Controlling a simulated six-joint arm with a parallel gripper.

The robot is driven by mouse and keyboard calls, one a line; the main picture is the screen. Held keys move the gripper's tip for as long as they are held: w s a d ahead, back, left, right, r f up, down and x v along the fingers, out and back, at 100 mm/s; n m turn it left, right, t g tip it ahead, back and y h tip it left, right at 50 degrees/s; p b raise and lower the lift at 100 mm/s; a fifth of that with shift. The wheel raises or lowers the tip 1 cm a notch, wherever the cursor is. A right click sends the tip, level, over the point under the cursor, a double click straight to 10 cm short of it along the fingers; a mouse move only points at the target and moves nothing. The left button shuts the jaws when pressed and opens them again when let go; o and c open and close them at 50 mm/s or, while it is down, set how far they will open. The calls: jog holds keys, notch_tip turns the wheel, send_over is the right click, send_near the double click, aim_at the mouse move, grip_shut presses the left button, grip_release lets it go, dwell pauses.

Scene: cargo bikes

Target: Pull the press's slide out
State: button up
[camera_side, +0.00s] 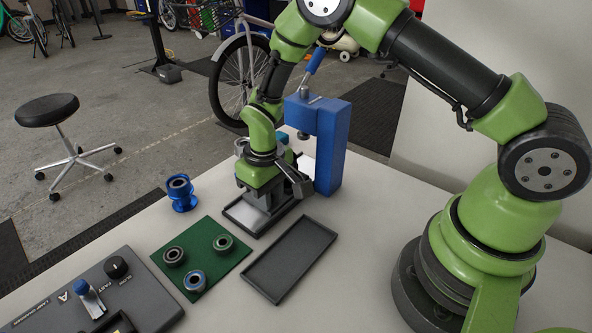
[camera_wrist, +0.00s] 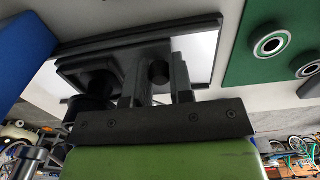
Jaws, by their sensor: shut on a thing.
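The blue press (camera_side: 330,145) stands upright on the table behind my gripper, with its blue-gripped lever raised. Its slide (camera_side: 243,213), a bright metal plate in a dark rimmed frame, lies low in front of the press. In the wrist view the slide (camera_wrist: 205,50) passes under my fingers, with the press's blue body (camera_wrist: 25,40) at the upper left. My gripper (camera_side: 262,192) is low over the slide and points down. In the wrist view my gripper (camera_wrist: 160,85) is shut on a dark round knob (camera_wrist: 159,73) at the slide. My wrist hides part of the slide.
An empty dark tray (camera_side: 289,259) lies to the right of a green mat (camera_side: 206,262) holding three bearings. A blue spool-shaped part (camera_side: 180,193) stands near the table's left edge. A grey control panel (camera_side: 95,290) is at lower left. White table shows between them.

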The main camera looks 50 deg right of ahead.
jog(key=shift+a, duration=2.15)
jog(key=o, duration=0.6)
jog(key=shift+o, duration=0.2)
notch_tip(320, 180, up, 8)
jog(key=shift+f, duration=0.25)
